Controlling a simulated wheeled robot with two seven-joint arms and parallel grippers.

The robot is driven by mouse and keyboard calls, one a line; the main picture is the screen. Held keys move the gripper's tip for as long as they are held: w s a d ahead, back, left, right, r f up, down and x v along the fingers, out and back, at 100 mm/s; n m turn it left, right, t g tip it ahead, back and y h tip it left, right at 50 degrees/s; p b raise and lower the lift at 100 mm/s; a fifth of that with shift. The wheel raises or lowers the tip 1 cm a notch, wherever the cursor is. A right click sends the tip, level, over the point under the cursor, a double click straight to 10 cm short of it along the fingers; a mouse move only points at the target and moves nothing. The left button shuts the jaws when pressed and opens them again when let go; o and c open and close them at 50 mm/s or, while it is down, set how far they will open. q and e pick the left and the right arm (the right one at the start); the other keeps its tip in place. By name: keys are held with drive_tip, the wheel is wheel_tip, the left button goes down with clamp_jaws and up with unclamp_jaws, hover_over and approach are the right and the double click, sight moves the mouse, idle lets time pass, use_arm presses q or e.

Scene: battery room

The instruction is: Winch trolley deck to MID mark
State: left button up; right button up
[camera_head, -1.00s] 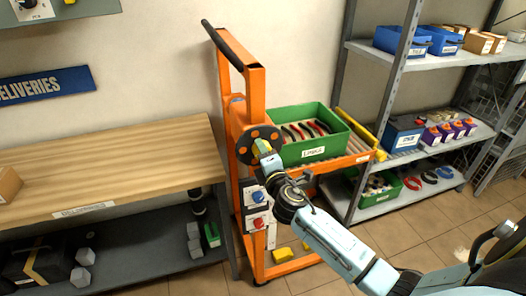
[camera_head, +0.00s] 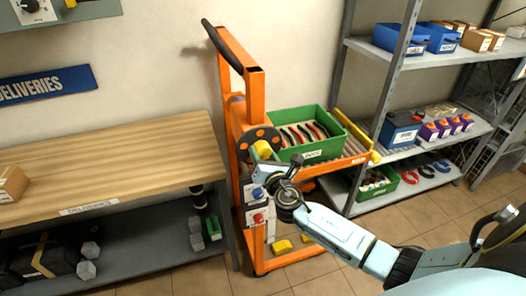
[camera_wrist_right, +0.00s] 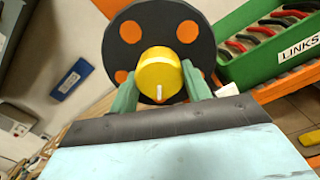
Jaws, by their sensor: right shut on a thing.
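The orange trolley (camera_head: 229,105) stands between the bench and the shelving. Its roller deck (camera_head: 350,152) carries a green bin (camera_head: 312,155) of links. A black winch wheel (camera_head: 248,142) with orange spots is on the mast side; it also shows in the right wrist view (camera_wrist_right: 143,28). My right gripper (camera_head: 264,154) is shut on the wheel's yellow knob (camera_wrist_right: 158,75), with a green finger on each side in the right wrist view. The fingers partly hide the knob in the head view. I cannot make out a MID mark. My left gripper is not in view.
A wooden bench (camera_head: 110,165) stands close on the left. Grey shelving (camera_head: 430,150) with bins and batteries stands at the right, close to the deck's end. Switch boxes (camera_head: 257,216) sit below the wheel. Tiled floor (camera_head: 320,283) is open in front.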

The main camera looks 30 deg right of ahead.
drive_tip(key=n+p, duration=0.2)
drive_tip(key=n, duration=0.2)
drive_tip(key=shift+n, duration=0.3)
drive_tip(key=shift+d+n+p, duration=0.1)
drive_tip(key=shift+n+p, duration=0.6)
drive_tip(key=shift+n, duration=0.8)
drive_tip(key=o, duration=1)
drive_tip(key=v, duration=1.3)
drive_tip(key=shift+s, duration=0.25)
drive_tip(key=shift+f, duration=0.1)
